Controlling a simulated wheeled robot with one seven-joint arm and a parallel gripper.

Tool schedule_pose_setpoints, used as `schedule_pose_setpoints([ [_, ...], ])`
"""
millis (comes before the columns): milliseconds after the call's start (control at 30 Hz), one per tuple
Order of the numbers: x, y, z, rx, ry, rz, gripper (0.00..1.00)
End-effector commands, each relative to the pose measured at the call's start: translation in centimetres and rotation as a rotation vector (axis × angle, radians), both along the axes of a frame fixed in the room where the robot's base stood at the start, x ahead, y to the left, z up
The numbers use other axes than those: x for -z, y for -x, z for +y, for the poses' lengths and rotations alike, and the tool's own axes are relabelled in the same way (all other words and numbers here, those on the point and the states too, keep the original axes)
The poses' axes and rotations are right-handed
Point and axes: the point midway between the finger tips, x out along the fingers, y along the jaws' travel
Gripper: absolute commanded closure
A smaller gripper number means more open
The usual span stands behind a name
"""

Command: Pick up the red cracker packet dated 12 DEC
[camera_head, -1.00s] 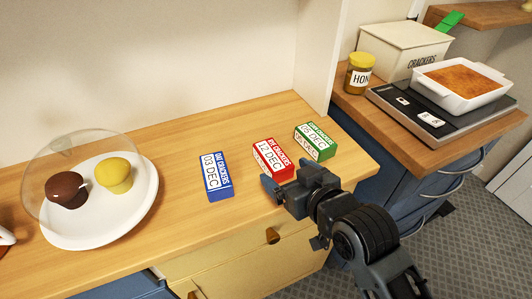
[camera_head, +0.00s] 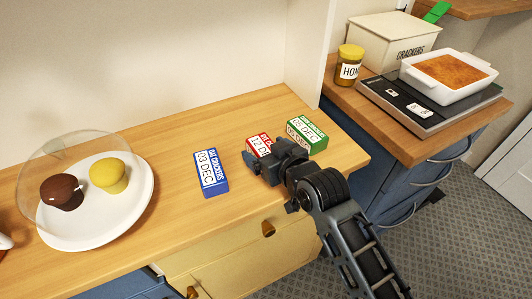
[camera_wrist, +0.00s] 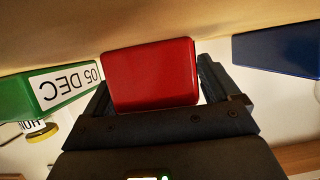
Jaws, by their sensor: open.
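The red cracker packet (camera_head: 257,144) lies on the wooden counter between the blue and green packets, its label partly hidden behind my gripper. In the wrist view the red packet (camera_wrist: 150,75) sits between my gripper's two fingers. My gripper (camera_head: 268,165) is open around it; in the wrist view my gripper (camera_wrist: 155,95) shows a gap at the right finger, and the left finger is close to the packet. The blue packet dated 03 DEC (camera_head: 210,173) is to the left. The green packet (camera_head: 306,134) is close on the right; the wrist view reads 05 DEC on the green packet (camera_wrist: 40,100).
A white plate (camera_head: 133,205) with two muffins and a clear dome stands at the left. A honey jar (camera_head: 348,66), a crackers tin (camera_head: 385,40) and a baking dish (camera_head: 470,88) on a dark hob are at the right.

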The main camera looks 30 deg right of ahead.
Motion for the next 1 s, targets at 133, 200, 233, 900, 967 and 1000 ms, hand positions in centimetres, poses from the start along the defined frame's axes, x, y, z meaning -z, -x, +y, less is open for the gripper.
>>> schedule_pose_setpoints([
  [133, 0.01, 0.03, 0.00, 0.000, 0.000, 0.000, 0.19],
  [200, 0.01, 0.03, 0.00, 0.000, 0.000, 0.000, 0.26],
  [233, 0.01, 0.04, 0.01, 0.000, 0.000, 0.000, 0.29],
  [900, -0.07, 0.03, 0.00, 0.000, 0.000, -0.001, 0.72],
  [967, -0.17, 0.02, 0.00, 0.000, 0.000, -0.001, 0.72],
  [1000, -0.31, 0.01, 0.00, 0.000, 0.000, -0.002, 0.72],
])
